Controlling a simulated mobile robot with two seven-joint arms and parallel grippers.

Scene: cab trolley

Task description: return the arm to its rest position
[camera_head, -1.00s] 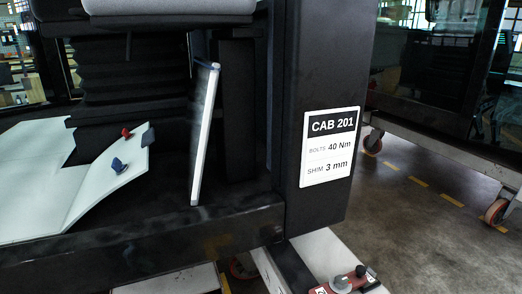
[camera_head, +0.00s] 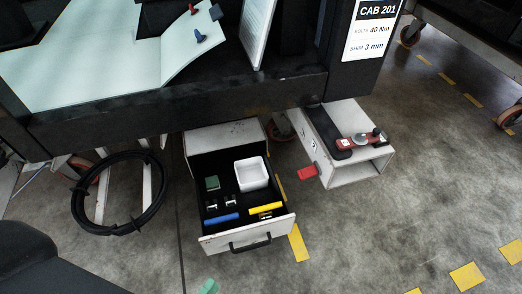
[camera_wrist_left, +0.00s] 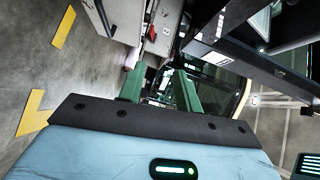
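My left gripper shows in the left wrist view (camera_wrist_left: 160,88), with its two green fingers apart and nothing visible between them. In the head view only a small green tip of my left gripper (camera_head: 208,287) shows at the bottom edge, below the open drawer. A dark rounded shape at the lower left of the head view seems to be part of my own body or arm. The rest of my left arm is mostly out of the head view. My right gripper is in neither view.
An open drawer (camera_head: 250,241) holds a white box (camera_head: 251,174) and several small items. A black cable coil (camera_head: 79,212) hangs left of it. A white trolley beam (camera_head: 360,172) carries a red tool (camera_head: 358,140). The cab sill (camera_head: 150,116) crosses above.

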